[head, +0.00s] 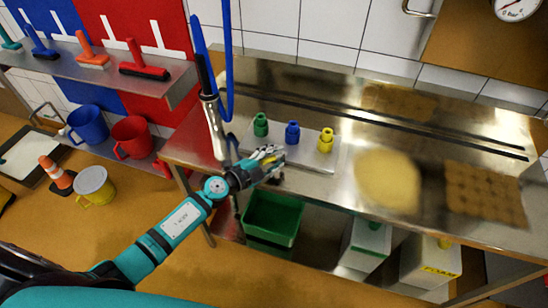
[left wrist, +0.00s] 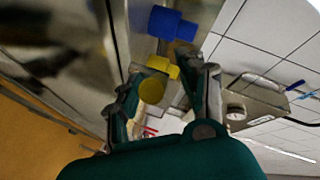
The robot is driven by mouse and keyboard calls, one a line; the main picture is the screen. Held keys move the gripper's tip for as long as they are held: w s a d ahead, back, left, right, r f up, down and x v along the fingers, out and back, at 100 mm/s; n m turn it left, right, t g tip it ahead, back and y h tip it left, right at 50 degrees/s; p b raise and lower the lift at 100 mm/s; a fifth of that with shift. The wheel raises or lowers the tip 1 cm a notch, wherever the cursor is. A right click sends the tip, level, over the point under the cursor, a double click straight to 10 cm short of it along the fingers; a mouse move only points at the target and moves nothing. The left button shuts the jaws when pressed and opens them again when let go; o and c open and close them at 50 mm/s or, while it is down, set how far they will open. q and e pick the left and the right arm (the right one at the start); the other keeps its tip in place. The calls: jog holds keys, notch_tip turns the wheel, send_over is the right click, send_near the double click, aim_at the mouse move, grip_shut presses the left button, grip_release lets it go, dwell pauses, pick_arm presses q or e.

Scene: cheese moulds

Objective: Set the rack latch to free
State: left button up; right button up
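My left gripper (head: 268,158) is at the front left of a pale plate (head: 312,160) on the steel counter. The plate bears a green knob-like fitting (head: 261,125), a blue one (head: 292,132) and a yellow one (head: 326,140). In the left wrist view my left gripper (left wrist: 163,68) has its fingers apart. The yellow fitting (left wrist: 153,86) shows between them and the blue one (left wrist: 172,24) beyond; I cannot tell if a finger touches either. No part is marked clearly enough to name as the rack latch. My right gripper is not in view.
The steel counter (head: 440,150) carries a round yellow cheese-like mass (head: 388,181) and a brown block mould (head: 485,193). A hose (head: 212,110) hangs close to my left gripper. A green crate (head: 272,215) stands below. A brush shelf (head: 100,72) is at left.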

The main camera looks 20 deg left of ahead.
pick_arm(q)
jog(key=shift+s, duration=0.1)
grip_shut()
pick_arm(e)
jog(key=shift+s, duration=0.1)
pick_arm(q)
jog(key=shift+a, duration=0.1)
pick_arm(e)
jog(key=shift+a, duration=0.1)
